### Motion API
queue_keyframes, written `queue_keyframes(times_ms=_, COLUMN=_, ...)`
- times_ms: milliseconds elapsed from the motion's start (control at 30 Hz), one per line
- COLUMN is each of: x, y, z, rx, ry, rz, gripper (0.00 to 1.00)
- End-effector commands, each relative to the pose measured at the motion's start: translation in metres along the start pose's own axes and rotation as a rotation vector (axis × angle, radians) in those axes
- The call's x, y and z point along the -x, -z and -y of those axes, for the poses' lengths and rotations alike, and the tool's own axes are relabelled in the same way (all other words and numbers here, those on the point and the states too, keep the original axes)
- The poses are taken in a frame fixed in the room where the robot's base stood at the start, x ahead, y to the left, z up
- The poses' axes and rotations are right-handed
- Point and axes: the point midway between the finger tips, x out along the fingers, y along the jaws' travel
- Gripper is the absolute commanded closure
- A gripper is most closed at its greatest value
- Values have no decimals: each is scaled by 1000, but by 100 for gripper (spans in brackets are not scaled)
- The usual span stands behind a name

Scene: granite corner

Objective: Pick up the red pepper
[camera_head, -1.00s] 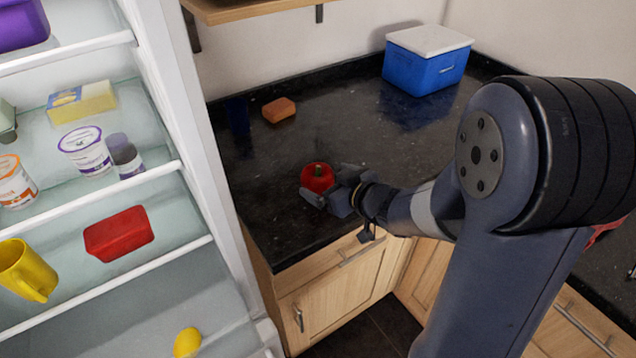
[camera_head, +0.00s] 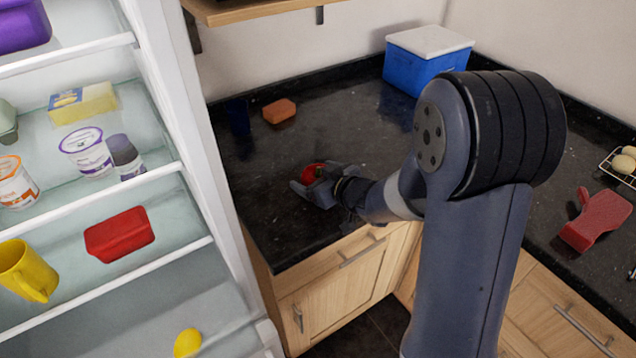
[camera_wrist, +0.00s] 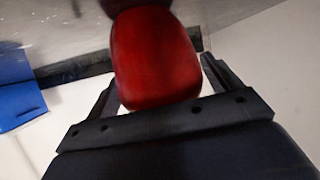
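The red pepper (camera_head: 312,172) sits on the black granite counter (camera_head: 290,225), near its front-left part. My gripper (camera_head: 316,179) reaches in low from the right, with its fingers on either side of the pepper. Part of the pepper is hidden behind the fingers. In the wrist view the pepper (camera_wrist: 155,60) fills the upper middle between the two fingers, with a narrow gap showing beside the left finger. The gripper looks open around it, and the pepper appears not lifted.
An orange-brown block (camera_head: 279,111) lies behind the pepper, and a blue cooler with a white lid (camera_head: 425,65) stands at the back. An open fridge (camera_head: 190,130) is on the left. A red object (camera_head: 597,218) and a wire rack (camera_head: 622,165) are at right.

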Motion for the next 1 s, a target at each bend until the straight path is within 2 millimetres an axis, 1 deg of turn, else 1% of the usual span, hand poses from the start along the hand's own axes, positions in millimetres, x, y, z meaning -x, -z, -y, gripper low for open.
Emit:
queue_keyframes(times_ms=33, x=0, y=0, z=0, rx=0, ry=0, rz=0, gripper=19)
queue_keyframes(times_ms=67, x=0, y=0, z=0, rx=0, ry=0, rz=0, gripper=22)
queue_keyframes(times_ms=467, x=0, y=0, z=0, rx=0, ry=0, rz=0, gripper=54)
queue_keyframes(times_ms=667, x=0, y=1, z=0, rx=0, ry=0, rz=0, gripper=54)
queue_keyframes(times_ms=767, x=3, y=6, z=0, rx=0, ry=0, rz=-2, gripper=54)
queue_keyframes(times_ms=867, x=8, y=20, z=-2, rx=2, ry=-1, rz=-4, gripper=54)
queue_keyframes(times_ms=1000, x=20, y=49, z=-3, rx=4, ry=-1, rz=-6, gripper=54)
